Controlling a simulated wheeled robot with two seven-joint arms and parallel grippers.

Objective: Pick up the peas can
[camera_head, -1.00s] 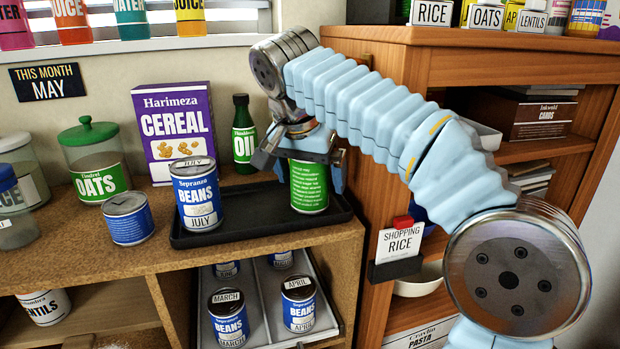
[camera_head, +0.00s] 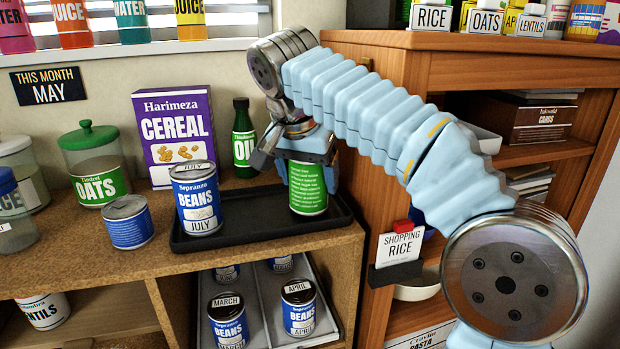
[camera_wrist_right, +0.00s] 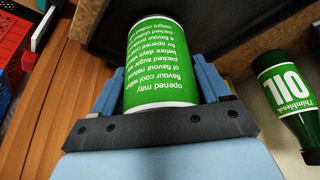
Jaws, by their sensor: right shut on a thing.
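A green can (camera_head: 308,188) with white print stands on the right part of the black tray (camera_head: 262,226); its front name is turned away, so I cannot read that it says peas. My right gripper (camera_head: 308,160) comes down on it from above and is shut on it. In the right wrist view the green can (camera_wrist_right: 162,62) sits between the two blue fingers (camera_wrist_right: 163,88). I cannot tell whether it has lifted off the tray. My left gripper is not in view.
A blue beans can (camera_head: 197,200) marked July stands on the tray's left part. A green oil bottle (camera_head: 244,140) and a purple cereal box (camera_head: 175,132) stand behind. The wooden shelf unit (camera_head: 385,110) rises close on the right. Several beans cans sit below.

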